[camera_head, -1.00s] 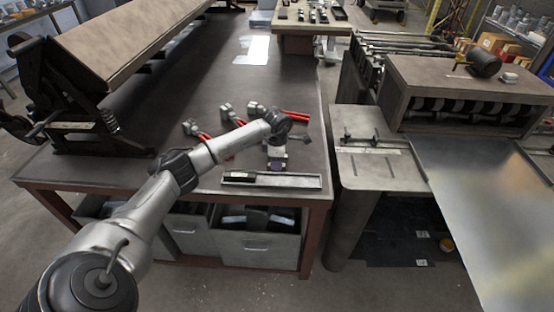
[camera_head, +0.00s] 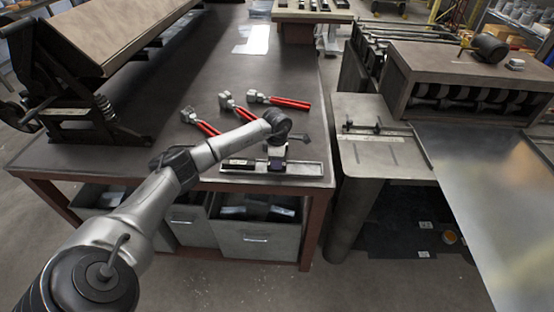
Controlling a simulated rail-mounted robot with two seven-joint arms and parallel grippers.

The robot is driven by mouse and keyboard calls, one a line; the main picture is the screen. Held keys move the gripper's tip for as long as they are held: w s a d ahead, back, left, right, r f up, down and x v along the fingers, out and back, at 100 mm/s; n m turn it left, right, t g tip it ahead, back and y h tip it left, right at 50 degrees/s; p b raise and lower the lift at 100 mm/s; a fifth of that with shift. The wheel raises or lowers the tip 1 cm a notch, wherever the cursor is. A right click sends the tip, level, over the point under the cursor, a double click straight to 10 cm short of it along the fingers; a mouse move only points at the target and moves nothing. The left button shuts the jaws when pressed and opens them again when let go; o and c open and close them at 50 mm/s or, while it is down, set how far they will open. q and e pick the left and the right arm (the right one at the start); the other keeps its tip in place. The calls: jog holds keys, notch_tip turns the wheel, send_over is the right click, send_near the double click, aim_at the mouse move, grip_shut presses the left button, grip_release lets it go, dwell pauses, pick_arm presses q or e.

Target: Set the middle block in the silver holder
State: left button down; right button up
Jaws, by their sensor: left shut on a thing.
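The silver holder (camera_head: 308,169) is a long shallow tray near the front edge of the dark table. A dark block (camera_head: 238,164) with a pale label lies in its left end. My left gripper (camera_head: 277,157) points down over the middle of the holder, shut on a small dark block (camera_head: 276,164), which is the middle block. This block is at the holder, right of the other block; I cannot tell whether it rests on the holder's floor. The right part of the holder is empty. My right gripper is not in view.
Several red-handled tools (camera_head: 285,102) lie behind the holder on the table (camera_head: 180,155). A bending machine (camera_head: 75,75) stands at the left. A metal stand (camera_head: 375,155) and a roller machine (camera_head: 475,75) stand at the right. Drawers (camera_head: 255,235) sit below the table.

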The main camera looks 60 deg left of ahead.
pick_arm(q)
jog(key=c, duration=0.7)
grip_release()
jog(key=shift+o, duration=0.5)
notch_tip(320, 180, up, 14)
jog(key=p, duration=0.2)
